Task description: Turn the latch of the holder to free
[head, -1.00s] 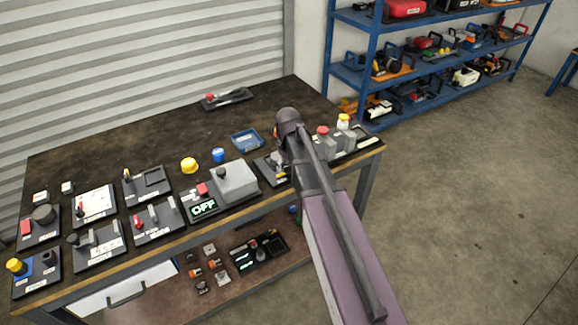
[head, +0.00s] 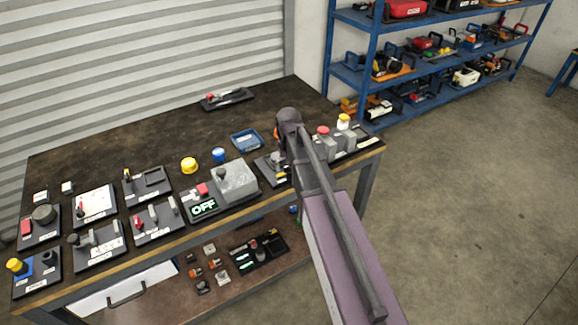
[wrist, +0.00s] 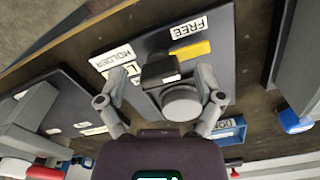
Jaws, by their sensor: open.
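In the wrist view the holder is a dark plate (wrist: 212,72) with labels reading HOLDER (wrist: 114,56) and FREE (wrist: 189,28). A third label beside the black part is partly covered. A black block with a round grey knob (wrist: 181,103) stands on the plate, and a yellow strip (wrist: 191,50) lies near the FREE label. I cannot tell for certain which part is the latch. My gripper (wrist: 162,85) is open, with one finger on each side of the black block and knob; contact is not clear. In the head view the holder (head: 268,171) is partly hidden by my arm.
In the head view, a grey box with an OFF display (head: 204,208) stands left of the holder, and grey blocks with red and yellow tops (head: 323,143) stand right. A blue tray (head: 246,140) lies behind. The table's back middle is mostly clear.

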